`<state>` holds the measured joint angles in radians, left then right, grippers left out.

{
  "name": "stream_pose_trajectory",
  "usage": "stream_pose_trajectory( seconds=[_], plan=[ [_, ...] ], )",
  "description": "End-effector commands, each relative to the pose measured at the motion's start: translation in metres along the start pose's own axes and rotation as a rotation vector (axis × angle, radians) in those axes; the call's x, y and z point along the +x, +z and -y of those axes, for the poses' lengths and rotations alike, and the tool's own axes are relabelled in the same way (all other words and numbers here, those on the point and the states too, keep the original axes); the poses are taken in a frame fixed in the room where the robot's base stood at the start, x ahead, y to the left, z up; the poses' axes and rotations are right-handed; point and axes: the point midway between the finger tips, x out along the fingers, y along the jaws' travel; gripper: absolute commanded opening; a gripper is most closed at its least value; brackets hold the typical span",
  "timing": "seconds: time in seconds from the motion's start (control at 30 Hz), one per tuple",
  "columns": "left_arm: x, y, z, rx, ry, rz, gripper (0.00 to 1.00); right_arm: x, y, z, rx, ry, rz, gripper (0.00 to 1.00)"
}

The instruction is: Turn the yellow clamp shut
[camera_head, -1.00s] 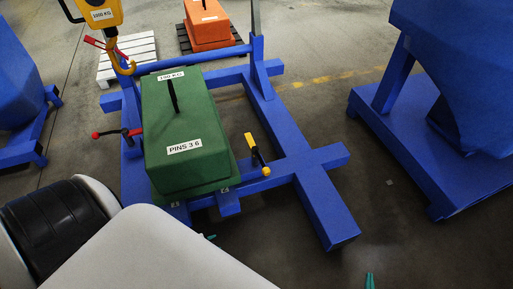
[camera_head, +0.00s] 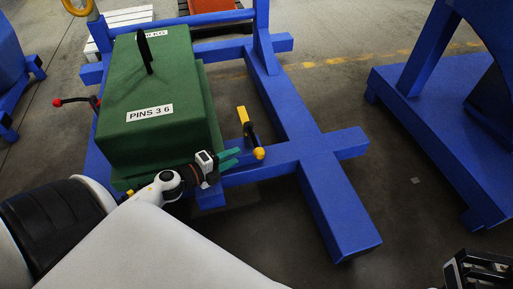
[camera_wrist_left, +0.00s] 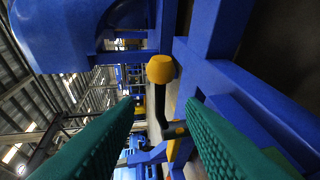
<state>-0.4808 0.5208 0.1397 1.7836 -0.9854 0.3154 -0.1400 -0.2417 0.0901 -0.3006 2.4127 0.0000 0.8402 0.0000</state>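The yellow clamp (camera_head: 243,116) sits on the blue frame, right of the green block. It has a yellow upper part, a black arm and a yellow rounded end (camera_head: 259,153). In the left wrist view the yellow knob (camera_wrist_left: 161,69) shows ahead, with its black stem running down between the fingers. My left gripper (camera_head: 237,157) is open, its green fingers apart, just left of the rounded end, with nothing held. In the wrist view the knob lies beyond the fingertips. A dark part of my right gripper (camera_head: 478,270) shows at the bottom right; its fingers cannot be made out.
The green block (camera_head: 150,95), labelled "PINS 3 6", stands close to my left gripper. The blue frame (camera_head: 335,205) extends right and forward. A red-knobbed lever (camera_head: 75,101) is at the block's left. Another blue fixture (camera_head: 410,110) stands right, with clear floor between.

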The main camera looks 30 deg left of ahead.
Motion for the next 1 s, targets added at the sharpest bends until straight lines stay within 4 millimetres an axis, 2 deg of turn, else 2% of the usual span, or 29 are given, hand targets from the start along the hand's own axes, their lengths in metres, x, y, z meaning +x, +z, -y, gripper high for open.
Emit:
stream_pose_trajectory(
  seconds=[0.3,0.5,0.67,0.93,1.0],
  plan=[
    [0.066,-0.001,0.001,0.001,0.002,-0.001,0.36,0.004,-0.004,0.000,-0.005,0.015,0.036,0.00],
    [0.092,-0.001,0.001,0.000,0.000,-0.002,0.36,0.007,-0.005,0.000,-0.007,0.021,0.047,0.00],
    [0.101,-0.001,0.001,-0.002,-0.001,-0.003,0.36,0.007,-0.006,0.000,-0.008,0.022,0.048,0.00],
    [0.101,-0.001,0.001,-0.002,-0.002,-0.003,0.36,0.008,-0.005,0.000,-0.008,0.022,0.050,0.00],
    [0.101,-0.001,0.001,-0.002,-0.002,-0.003,0.25,0.009,-0.005,0.000,-0.008,0.023,0.051,0.00]
  ],
)
